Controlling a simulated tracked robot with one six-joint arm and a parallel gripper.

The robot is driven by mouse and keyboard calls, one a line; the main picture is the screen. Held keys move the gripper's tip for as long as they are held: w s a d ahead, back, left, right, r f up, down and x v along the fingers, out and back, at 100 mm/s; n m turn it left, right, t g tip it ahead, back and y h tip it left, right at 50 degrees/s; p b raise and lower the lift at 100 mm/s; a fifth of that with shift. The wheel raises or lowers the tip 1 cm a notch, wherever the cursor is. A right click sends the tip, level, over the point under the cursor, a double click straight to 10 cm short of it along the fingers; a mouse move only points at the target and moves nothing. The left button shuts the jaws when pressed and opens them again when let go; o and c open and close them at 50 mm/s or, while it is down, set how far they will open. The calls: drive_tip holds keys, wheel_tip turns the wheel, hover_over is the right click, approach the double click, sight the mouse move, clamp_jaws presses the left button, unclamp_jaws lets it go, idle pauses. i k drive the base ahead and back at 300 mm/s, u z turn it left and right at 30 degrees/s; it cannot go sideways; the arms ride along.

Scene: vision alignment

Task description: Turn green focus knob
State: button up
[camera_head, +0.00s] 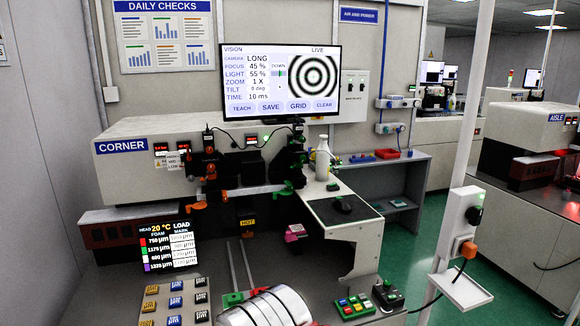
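Small green parts (286,189) show low on the black right-hand upright of the CORNER machine, below the monitor. They look like knobs, but none has a readable label, so I cannot tell which is the focus knob. The monitor (280,82) reads FOCUS 45 %, LIGHT 55 %, ZOOM 1 X and TILT 0 deg. Its live picture shows black and white rings, slightly soft. The left black upright (208,168) carries orange knob-like parts (198,206). I cannot make out my gripper's fingers in this view.
The CORNER machine (125,172) fills the left and middle. A white bottle (322,160) stands beside the right upright, above a worktop with a dark mat (350,208). A button box (354,306) and coloured keys (174,302) lie in front. Green floor (425,245) is open at right.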

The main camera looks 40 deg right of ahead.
sight(302, 158)
drive_tip(key=k, duration=1.3)
drive_tip(key=z, duration=0.6)
drive_tip(key=i, duration=1.85)
drive_tip(key=u, duration=0.4)
